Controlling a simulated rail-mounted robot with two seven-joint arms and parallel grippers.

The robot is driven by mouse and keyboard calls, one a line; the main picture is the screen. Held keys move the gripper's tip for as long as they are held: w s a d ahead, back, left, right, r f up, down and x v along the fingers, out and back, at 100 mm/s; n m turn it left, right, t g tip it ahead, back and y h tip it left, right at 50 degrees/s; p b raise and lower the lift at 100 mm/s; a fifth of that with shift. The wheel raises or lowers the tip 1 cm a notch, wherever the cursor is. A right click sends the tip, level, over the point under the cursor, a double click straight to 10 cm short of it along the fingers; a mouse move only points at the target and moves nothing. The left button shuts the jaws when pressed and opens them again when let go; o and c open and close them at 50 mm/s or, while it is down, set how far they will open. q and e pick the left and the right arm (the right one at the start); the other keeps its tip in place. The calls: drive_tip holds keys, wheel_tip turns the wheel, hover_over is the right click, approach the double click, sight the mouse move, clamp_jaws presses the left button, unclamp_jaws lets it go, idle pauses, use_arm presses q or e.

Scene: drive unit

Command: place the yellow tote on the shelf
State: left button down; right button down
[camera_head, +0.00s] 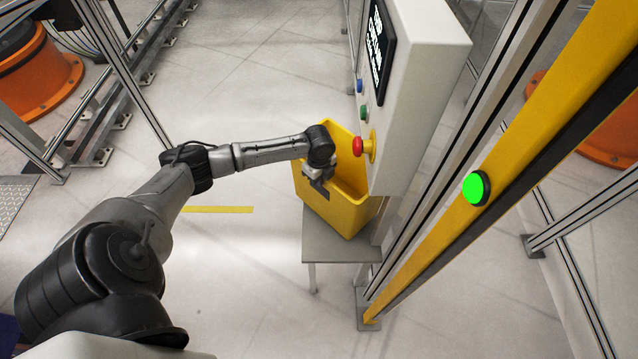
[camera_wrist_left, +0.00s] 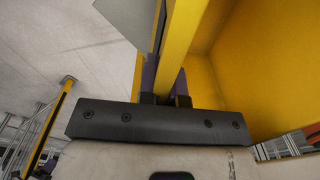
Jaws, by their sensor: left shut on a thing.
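The yellow tote (camera_head: 345,212) is at the centre right in the head view, over a small grey stand (camera_head: 330,246) and beside the control box. I cannot tell whether its base rests on the stand. My left gripper (camera_head: 319,186) is shut on the tote's near left wall at the rim. In the left wrist view the gripper's dark fingers (camera_wrist_left: 165,82) sit on either side of the yellow tote wall (camera_wrist_left: 182,35), and the tote's inside shows at the right. No other shelf is clear in view. My right gripper is not in view.
A white control box (camera_head: 425,90) with a red emergency button (camera_head: 358,147) stands close over the tote's right side. A yellow post (camera_head: 520,150) with a green light (camera_head: 476,188) rises to the right. Open floor (camera_head: 240,270) lies left of the stand. Orange machines stand behind the frames.

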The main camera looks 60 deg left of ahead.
use_arm(q)
drive_tip(key=shift+f, duration=1.5)
drive_tip(key=shift+a, duration=0.1)
drive_tip(key=c, duration=1.3)
unclamp_jaws()
drive_tip(key=shift+s+f, duration=0.1)
drive_tip(key=shift+f, duration=0.05)
